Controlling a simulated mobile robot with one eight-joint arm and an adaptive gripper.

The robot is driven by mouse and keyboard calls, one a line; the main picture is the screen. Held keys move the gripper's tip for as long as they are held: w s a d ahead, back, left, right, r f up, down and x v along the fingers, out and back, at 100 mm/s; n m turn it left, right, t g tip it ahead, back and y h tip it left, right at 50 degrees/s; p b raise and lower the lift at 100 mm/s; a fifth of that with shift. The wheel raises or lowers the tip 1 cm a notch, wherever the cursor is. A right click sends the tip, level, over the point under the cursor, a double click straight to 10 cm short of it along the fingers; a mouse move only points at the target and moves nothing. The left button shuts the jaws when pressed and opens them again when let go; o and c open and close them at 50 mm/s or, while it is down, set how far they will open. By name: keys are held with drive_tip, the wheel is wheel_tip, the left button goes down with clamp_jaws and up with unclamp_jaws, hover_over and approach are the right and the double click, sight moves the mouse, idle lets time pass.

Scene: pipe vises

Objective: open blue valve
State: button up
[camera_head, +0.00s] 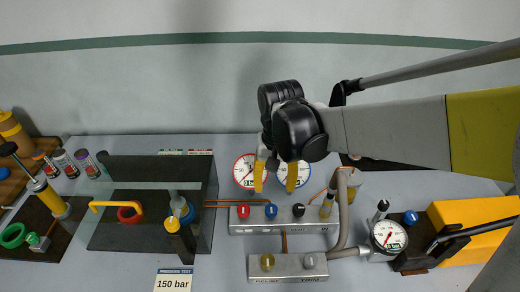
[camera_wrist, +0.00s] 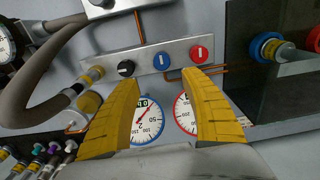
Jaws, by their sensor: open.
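The blue valve knob (camera_head: 271,210) sits on the upper grey manifold block, between a red knob (camera_head: 243,211) and a black knob (camera_head: 298,209). In the wrist view the blue knob (camera_wrist: 163,61) shows a white line mark and lies just beyond my fingertips, roughly midway between them. My gripper (camera_head: 275,188) has two yellow fingers, open and apart with nothing between them. In the wrist view my gripper (camera_wrist: 160,82) points toward the manifold (camera_wrist: 145,62). The fingers appear apart from the knob; the exact gap is hard to tell.
A red-rimmed gauge (camera_head: 243,170) and a blue-rimmed gauge (camera_head: 297,176) are behind the manifold, partly hidden by my gripper. A grey hose (camera_head: 341,210) curves at its right. A lower block (camera_head: 288,278) has yellow and grey knobs. A dark vise stand (camera_head: 150,170) is left, a 150 bar sign (camera_head: 173,281) in front.

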sight(271, 208)
drive_tip(key=f+b, duration=0.1)
drive_tip(key=f, duration=0.2)
drive_tip(key=f+b, duration=0.1)
drive_tip(key=f, duration=0.3)
drive_tip(key=f+b, duration=0.2)
drive_tip(key=f, duration=0.2)
drive_tip(key=shift+w+a, duration=0.1)
drive_tip(key=shift+a, duration=0.15)
clamp_jaws()
